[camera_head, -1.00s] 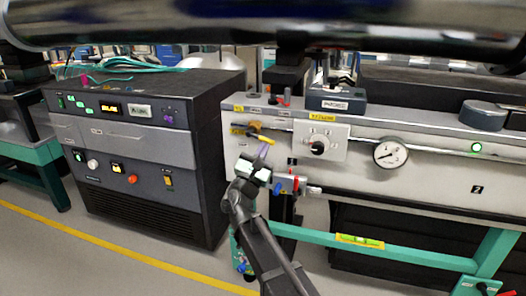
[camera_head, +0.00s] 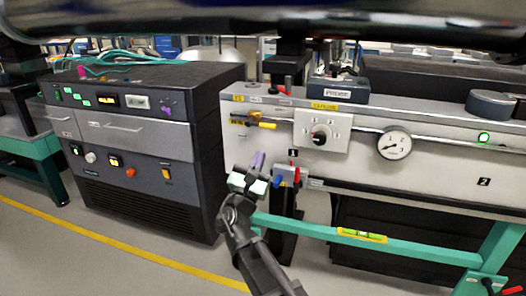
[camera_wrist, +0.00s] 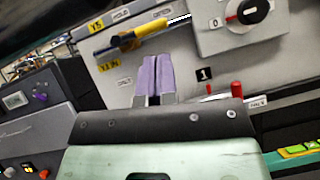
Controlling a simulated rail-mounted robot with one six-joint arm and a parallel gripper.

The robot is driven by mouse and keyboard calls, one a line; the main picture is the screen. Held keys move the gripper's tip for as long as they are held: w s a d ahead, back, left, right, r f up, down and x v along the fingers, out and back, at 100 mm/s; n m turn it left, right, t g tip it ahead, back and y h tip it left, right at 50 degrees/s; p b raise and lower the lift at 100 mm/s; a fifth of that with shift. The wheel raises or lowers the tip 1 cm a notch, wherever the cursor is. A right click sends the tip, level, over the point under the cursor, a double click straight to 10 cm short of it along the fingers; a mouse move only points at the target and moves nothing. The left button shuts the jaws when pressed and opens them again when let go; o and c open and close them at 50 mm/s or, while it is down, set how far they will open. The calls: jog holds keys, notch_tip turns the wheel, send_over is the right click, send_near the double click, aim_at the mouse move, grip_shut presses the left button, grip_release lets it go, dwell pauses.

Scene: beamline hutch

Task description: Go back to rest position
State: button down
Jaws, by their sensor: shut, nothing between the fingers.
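My gripper (camera_head: 257,161) is in front of the left end of the grey panel (camera_head: 352,155), below a yellow-handled valve (camera_head: 262,125). Its purple fingers are together with nothing between them. In the wrist view my gripper (camera_wrist: 154,75) points at the panel, and the yellow valve handle (camera_wrist: 146,36) lies just above the fingertips in the picture. The fingers appear apart from the valve.
A rotary knob (camera_head: 321,135) and a gauge (camera_head: 394,141) are on the panel. Red and blue valve handles (camera_head: 287,176) sit close right of my gripper. A dark cabinet (camera_head: 150,160) stands left. A dark cylinder (camera_head: 400,22) crosses overhead. Floor in front is clear.

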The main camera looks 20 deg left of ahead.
jog(key=b+v, duration=0.2)
jog(key=v, duration=0.4)
jog(key=shift+d+f, duration=0.15)
jog(key=shift+d, duration=0.15)
jog(key=shift+s, duration=0.15)
